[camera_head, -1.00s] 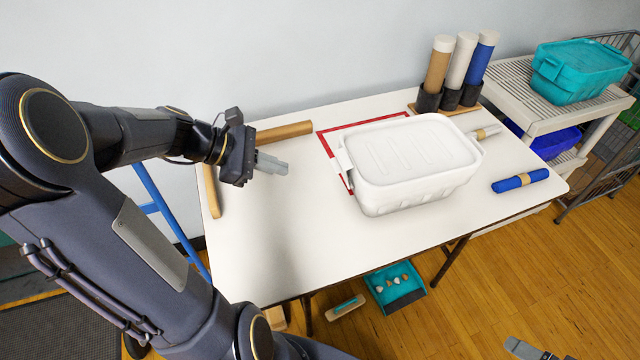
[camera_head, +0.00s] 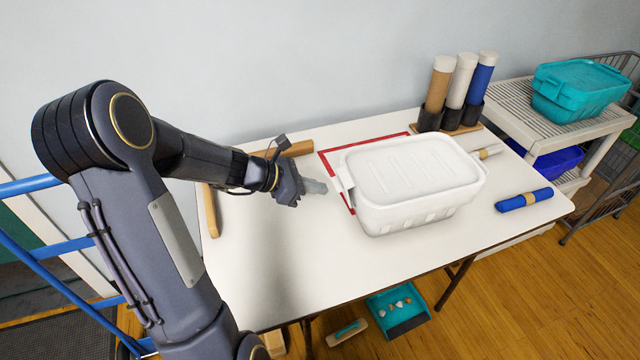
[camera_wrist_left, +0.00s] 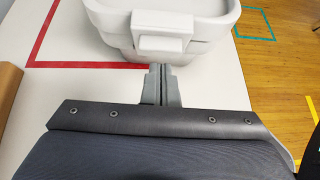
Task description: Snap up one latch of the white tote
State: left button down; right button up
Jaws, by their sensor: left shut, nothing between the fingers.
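The white tote (camera_head: 415,185) stands upright on the white table with its lid on. A white latch (camera_head: 345,181) is on its left end and appears to stick out from the wall; the left wrist view shows this latch (camera_wrist_left: 162,34) near the top middle. The far end of the tote is hidden. My left gripper (camera_head: 316,187) is shut and empty, just left of the latch end. In the left wrist view its fingertips (camera_wrist_left: 159,72) point at the tote end, just below the latch in the picture; I cannot tell if they touch. My right gripper is out of view.
Red tape (camera_head: 370,136) marks the table beside the tote. Upright tubes (camera_head: 460,88) stand behind, and a blue roll (camera_head: 524,199) lies to the right. The table's front left is clear.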

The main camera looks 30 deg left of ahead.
aim_at(339, 183)
pick_arm(q)
jog(key=shift+w+d+r, duration=0.1)
jog(key=shift+w+d, duration=0.25)
jog(key=shift+w, duration=0.05)
jog(key=p, duration=0.1)
jog(key=r+p, duration=0.1)
jog(key=p, duration=0.1)
jog(key=g+y+p, duration=0.1)
jog(key=p, duration=0.1)
jog(key=shift+w+d+r, duration=0.25)
jog(key=shift+d+r, duration=0.1)
jog(key=shift+w+d+p, duration=0.1)
jog(key=shift+w+p, duration=0.05)
jog(key=shift+p, duration=0.15)
jog(key=shift+w+d+r, duration=0.1)
jog(key=shift+w+d, duration=0.05)
jog(key=shift+w, duration=0.05)
